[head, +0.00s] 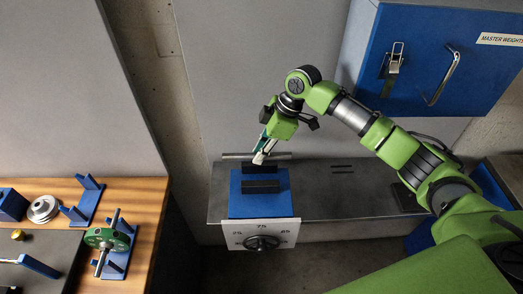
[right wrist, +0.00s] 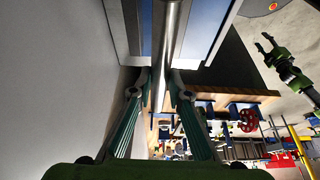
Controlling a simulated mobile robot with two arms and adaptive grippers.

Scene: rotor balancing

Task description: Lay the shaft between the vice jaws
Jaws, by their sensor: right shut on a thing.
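The shaft (head: 236,156) is a thin grey rod, lying left to right in the head view. My right gripper (head: 261,157) is shut on it near its middle; the right wrist view shows the rod (right wrist: 171,30) between the two fingers (right wrist: 159,88). The vice (head: 240,207) is a blue block with two dark jaws (head: 262,187) and a gap between them. In the head view the shaft appears just beyond the far jaw; its height above it is hard to tell. My left gripper (right wrist: 266,44) shows in the right wrist view, fingers apart and empty.
The vice stands on a grey metal bench (head: 320,203) with a white dial plate (head: 262,235) in front. A blue cabinet (head: 430,60) hangs at upper right. A wooden table (head: 150,215) at left holds a green rotor (head: 105,239) and blue stands.

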